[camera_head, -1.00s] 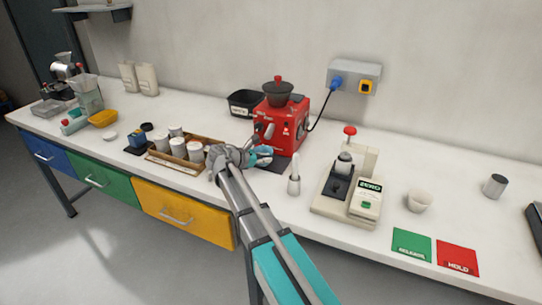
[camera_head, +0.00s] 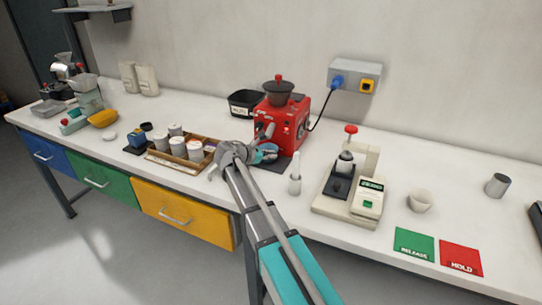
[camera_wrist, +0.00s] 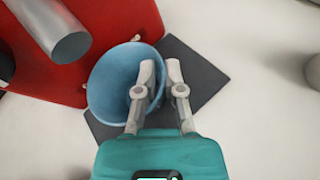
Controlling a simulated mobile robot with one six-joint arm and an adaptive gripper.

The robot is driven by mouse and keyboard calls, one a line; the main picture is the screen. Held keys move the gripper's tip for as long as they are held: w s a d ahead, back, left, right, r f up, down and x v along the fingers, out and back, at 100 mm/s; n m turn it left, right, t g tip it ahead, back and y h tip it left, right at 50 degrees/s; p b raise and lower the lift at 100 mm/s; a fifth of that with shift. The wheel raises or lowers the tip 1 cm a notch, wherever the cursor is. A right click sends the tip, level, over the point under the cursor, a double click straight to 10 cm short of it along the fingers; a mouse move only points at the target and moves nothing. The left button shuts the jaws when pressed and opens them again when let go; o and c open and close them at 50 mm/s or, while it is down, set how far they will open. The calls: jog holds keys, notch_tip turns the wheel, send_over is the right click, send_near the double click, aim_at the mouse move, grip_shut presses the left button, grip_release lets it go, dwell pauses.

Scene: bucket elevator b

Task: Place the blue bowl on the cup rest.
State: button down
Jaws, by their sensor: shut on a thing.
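The blue bowl (camera_wrist: 112,82) shows in the wrist view in front of the red machine, above a dark grey mat. My gripper (camera_wrist: 162,72) is shut on the bowl's right-hand wall, with one finger inside the bowl and the other outside. In the head view the bowl (camera_head: 266,155) is mostly hidden behind my gripper (camera_head: 258,153). The red machine (camera_head: 279,125) stands at the middle of the bench, its metal spout (camera_wrist: 68,45) near the bowl's upper left. I cannot tell which part is the cup rest, or whether the bowl touches the mat.
A wooden tray (camera_head: 160,157) with several white canisters is left of my gripper. A white bottle (camera_head: 295,185) and a cream device (camera_head: 350,205) are to the right. A black bin (camera_head: 243,104) stands behind, left of the red machine.

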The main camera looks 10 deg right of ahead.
jog(key=c, duration=0.7)
grip_release()
jog(key=shift+s+a+r+p, duration=0.15)
jog(key=shift+a+r+p, duration=0.15)
jog(key=shift+a+p, duration=0.1)
jog(key=p+v, duration=0.4)
jog(key=v, duration=0.7)
jog(key=shift+s+f, duration=0.1)
jog(key=shift+f, duration=0.05)
